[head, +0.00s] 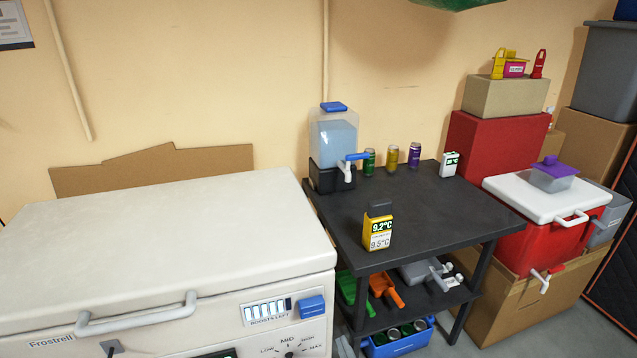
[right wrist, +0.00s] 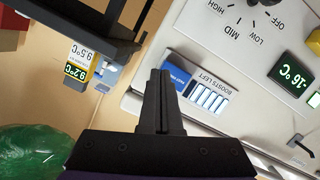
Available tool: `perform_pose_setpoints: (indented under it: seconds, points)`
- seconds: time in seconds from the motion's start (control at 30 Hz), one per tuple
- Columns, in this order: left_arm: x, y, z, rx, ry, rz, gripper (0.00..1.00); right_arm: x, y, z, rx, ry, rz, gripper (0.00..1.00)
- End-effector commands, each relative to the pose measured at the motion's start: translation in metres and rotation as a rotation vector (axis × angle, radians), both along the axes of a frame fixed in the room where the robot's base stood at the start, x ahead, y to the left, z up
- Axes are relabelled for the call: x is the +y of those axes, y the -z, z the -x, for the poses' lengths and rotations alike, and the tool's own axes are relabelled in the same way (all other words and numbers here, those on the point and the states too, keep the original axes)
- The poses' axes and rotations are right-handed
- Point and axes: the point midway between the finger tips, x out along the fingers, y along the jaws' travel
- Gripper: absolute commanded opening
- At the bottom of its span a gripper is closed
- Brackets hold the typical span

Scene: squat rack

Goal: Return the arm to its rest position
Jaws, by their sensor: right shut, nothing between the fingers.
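My right gripper (right wrist: 160,74) shows in the right wrist view, with its two dark fingers together and nothing between them. In that picture its tips lie beside the freezer's blue button (right wrist: 177,75) and boost display (right wrist: 207,97); the gap in depth is unclear. The white chest freezer (head: 160,235) has its lid down in the head view. I cannot clearly pick out the right gripper in the head view. My left gripper is in neither view.
A black table (head: 430,205) right of the freezer holds a water dispenser (head: 334,135), several cans and a yellow thermometer (head: 378,232). Scoops and a blue crate (head: 398,345) sit below. A red cooler (head: 535,235) stands farther right. A green object (right wrist: 35,150) shows in the wrist view.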

Motion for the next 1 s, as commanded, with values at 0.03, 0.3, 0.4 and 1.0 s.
perform_pose_setpoints:
  seconds: [0.03,0.3,0.4,1.0]
  points:
    - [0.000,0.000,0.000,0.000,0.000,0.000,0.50,-0.016,-0.001,0.009,0.075,0.037,-0.011,0.00]
    - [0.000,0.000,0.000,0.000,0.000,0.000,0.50,-0.080,0.011,0.086,0.489,0.237,-0.100,0.00]
    - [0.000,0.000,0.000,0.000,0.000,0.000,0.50,-0.096,0.015,0.124,0.627,0.306,-0.135,0.00]
    - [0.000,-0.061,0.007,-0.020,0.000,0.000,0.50,-0.120,-0.033,0.256,0.985,0.495,-0.240,0.00]
